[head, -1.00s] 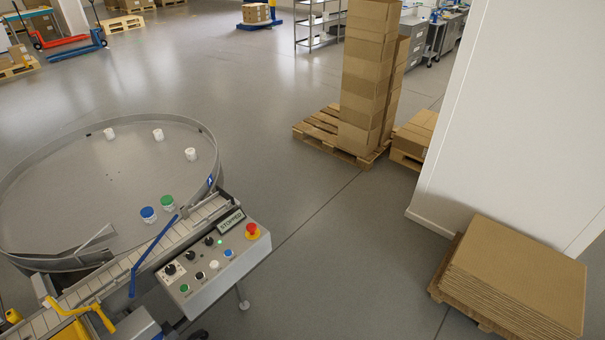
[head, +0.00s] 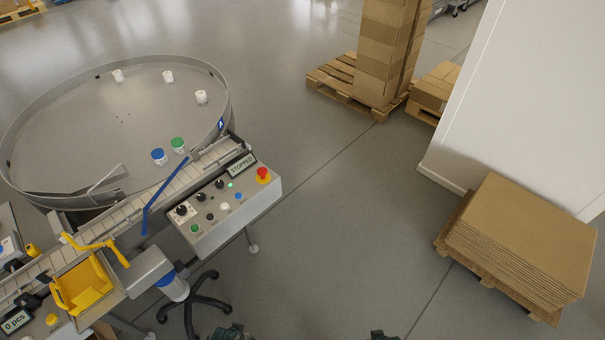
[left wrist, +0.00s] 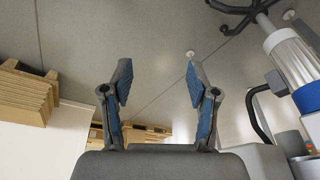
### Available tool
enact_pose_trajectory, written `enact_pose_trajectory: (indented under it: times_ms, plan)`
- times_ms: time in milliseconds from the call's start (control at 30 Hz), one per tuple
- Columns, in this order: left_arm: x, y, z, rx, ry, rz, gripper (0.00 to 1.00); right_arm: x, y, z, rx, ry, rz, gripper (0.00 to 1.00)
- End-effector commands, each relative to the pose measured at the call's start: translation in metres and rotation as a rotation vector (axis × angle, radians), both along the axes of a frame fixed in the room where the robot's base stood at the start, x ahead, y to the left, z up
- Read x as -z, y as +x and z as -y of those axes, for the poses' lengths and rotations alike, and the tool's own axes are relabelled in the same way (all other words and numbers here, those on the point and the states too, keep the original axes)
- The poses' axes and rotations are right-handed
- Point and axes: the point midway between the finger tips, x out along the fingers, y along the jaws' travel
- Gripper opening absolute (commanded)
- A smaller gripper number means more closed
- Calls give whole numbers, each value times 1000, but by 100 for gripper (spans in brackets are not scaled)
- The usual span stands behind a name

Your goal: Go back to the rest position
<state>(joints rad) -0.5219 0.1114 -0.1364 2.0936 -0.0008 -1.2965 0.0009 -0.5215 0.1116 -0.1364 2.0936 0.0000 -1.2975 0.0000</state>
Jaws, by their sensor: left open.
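My left gripper (left wrist: 159,85) shows in the left wrist view with its two blue-padded fingers spread apart and nothing between them. Behind the fingers is grey floor. In the head view a dark piece of mine (head: 230,332) pokes in at the bottom edge, left of centre. Another dark piece of mine (head: 385,335) pokes in at the bottom edge, right of centre. Both are mostly cut off by the frame, and I cannot tell the state of the right gripper from this.
A round table (head: 75,122) holds white, blue-capped and green-capped jars. A conveyor with a control panel (head: 228,210) reading STOPPED, a yellow hopper (head: 84,285) and a black-legged stool (head: 208,301) stand at left. Stacked cardboard (head: 530,235) lies on a pallet at right. Floor between is clear.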

Motion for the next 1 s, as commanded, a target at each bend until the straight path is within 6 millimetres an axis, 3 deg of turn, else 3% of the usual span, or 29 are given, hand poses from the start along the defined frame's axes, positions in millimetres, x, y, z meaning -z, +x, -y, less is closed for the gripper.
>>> enact_pose_trajectory:
  times_ms: [33,167,300,400,500,667,1000]
  plan:
    - [27,-2,0,1,1,-14,59,27,-2,0,-1,-1,-14,0]
    - [100,-12,0,6,3,-42,59,100,-12,0,-5,-3,-42,0]
    - [204,-43,-4,12,6,-85,59,204,-43,3,-11,-7,-83,0]
    - [263,-73,-7,17,9,-111,59,263,-73,7,-16,-9,-110,0]
    - [299,-98,-11,21,10,-127,59,299,-98,11,-21,-10,-127,0]
    - [322,-118,-14,25,10,-137,59,322,-117,14,-24,-11,-136,0]
    - [323,-120,-14,25,10,-137,59,323,-120,14,-24,-11,-137,0]
